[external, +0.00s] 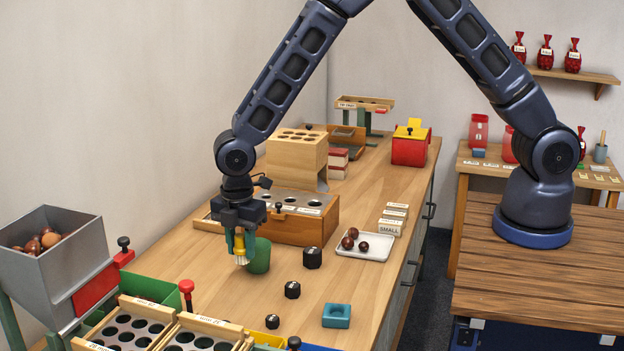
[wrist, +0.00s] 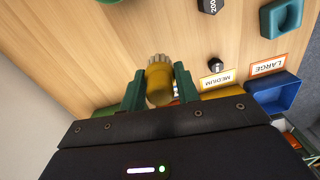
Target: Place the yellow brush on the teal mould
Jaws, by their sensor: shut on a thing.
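The yellow brush (external: 240,245) is upright between the fingers of my gripper (external: 239,238), with its pale bristles pointing down. My gripper is shut on it and holds it above the bench, at the left of the green cup. In the wrist view, the brush (wrist: 159,85) sits between the two green fingers of my gripper (wrist: 158,88). The teal mould (external: 337,316), a small square block with a hollow, lies on the bench near the front right, well away from my gripper. It also shows in the wrist view (wrist: 282,18) at the top right.
The green cup (external: 260,256) stands right beside the brush. Several black weights, one a large one (external: 312,258), stand between my gripper and the mould. A white tray (external: 365,251) holds chestnuts. Framed hole trays (external: 200,328) and coloured bins fill the front left.

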